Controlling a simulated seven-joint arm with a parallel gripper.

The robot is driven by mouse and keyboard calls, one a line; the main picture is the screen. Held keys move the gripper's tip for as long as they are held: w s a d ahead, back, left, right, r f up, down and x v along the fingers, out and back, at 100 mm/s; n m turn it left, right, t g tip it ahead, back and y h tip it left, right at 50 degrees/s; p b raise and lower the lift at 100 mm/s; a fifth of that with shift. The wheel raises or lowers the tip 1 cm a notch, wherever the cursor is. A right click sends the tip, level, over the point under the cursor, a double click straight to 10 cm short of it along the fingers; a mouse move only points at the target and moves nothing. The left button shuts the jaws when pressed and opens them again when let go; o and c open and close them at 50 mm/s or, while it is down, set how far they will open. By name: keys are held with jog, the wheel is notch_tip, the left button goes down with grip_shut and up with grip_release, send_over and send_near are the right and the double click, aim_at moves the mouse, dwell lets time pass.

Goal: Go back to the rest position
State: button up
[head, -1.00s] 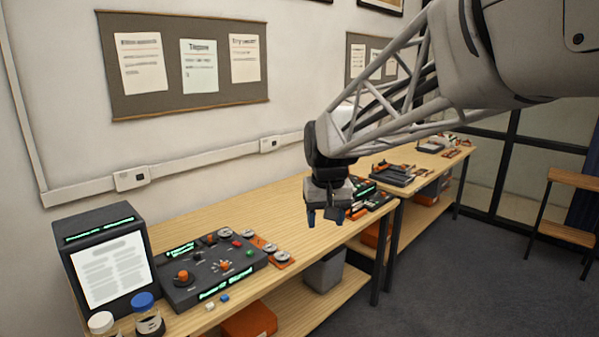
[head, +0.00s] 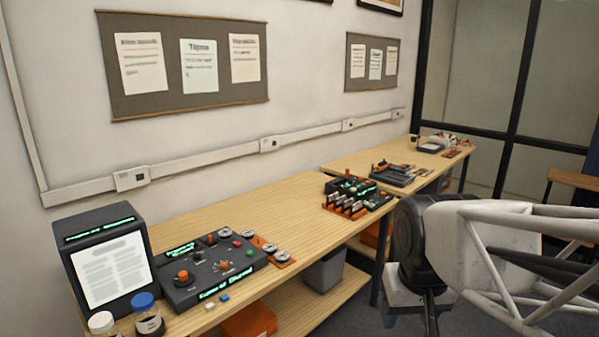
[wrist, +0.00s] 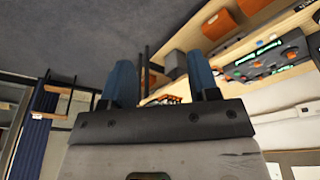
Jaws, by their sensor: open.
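My gripper (wrist: 161,80) shows in the wrist view with its two blue fingers apart and nothing between them. In the head view my arm is at the lower right, in front of the benches, over the dark floor. The gripper end hangs low there and its fingertips are partly cut off by the bottom edge. It is apart from the benches and touches nothing that I can see.
The near wooden bench (head: 250,213) holds a screen unit (head: 105,262), a control panel (head: 210,268), two jars and a rack device (head: 355,195). A second bench (head: 340,168) stands behind. A grey bin (head: 323,271) and orange boxes sit below. The bench middle is clear.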

jog(key=s+d+f, duration=0.1)
jog(key=s+f, duration=0.1)
jog(key=s, duration=0.3)
jog(key=shift+s+d+f, duration=0.25)
jog(key=shift+s+f, duration=0.05)
